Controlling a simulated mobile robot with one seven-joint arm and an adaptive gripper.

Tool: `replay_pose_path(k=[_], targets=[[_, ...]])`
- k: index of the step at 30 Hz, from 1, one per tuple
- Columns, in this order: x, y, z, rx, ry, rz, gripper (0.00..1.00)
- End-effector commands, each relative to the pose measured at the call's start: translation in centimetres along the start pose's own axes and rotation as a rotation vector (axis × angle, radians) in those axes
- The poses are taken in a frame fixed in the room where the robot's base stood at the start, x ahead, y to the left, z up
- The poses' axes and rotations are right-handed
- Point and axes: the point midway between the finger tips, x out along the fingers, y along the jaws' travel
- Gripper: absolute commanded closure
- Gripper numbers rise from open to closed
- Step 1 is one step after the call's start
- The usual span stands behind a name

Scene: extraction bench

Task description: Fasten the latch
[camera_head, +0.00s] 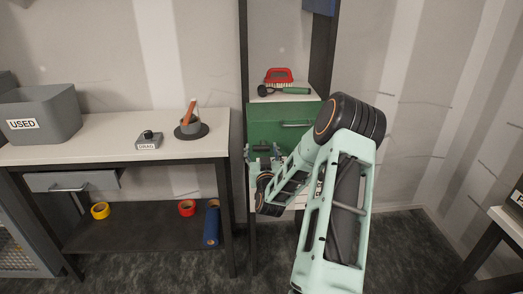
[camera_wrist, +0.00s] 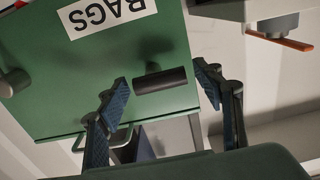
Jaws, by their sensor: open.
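A green panel (camera_head: 258,122) with a bar handle (camera_head: 297,124) stands in the middle of the head view. My gripper (camera_wrist: 162,76) is open, one finger on either side of this piece in the picture. I see no contact. In the head view my gripper (camera_head: 263,156) is at the panel's left part, partly hidden by my arm.
A bench (camera_head: 100,153) on the left carries a grey USED bin (camera_head: 45,118), a small grey labelled block (camera_head: 148,142) and a dark round dish with an orange handle (camera_head: 191,131). A red brush (camera_head: 279,76) lies above the panel. Another dark knob (camera_wrist: 12,80) is at the wrist view's left.

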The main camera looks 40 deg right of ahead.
Motion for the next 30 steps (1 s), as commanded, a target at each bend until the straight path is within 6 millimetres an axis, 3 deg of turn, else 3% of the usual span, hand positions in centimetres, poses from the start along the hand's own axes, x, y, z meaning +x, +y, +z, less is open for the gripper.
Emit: replay_pose_path(k=[5, 16, 30], targets=[[-0.01, -0.01, 0.00, 0.000, 0.000, 0.000, 0.39], [-0.02, -0.01, 0.00, 0.000, 0.000, 0.000, 0.80], [-0.01, -0.03, 0.09, 0.111, 0.002, -0.001, 0.81]])
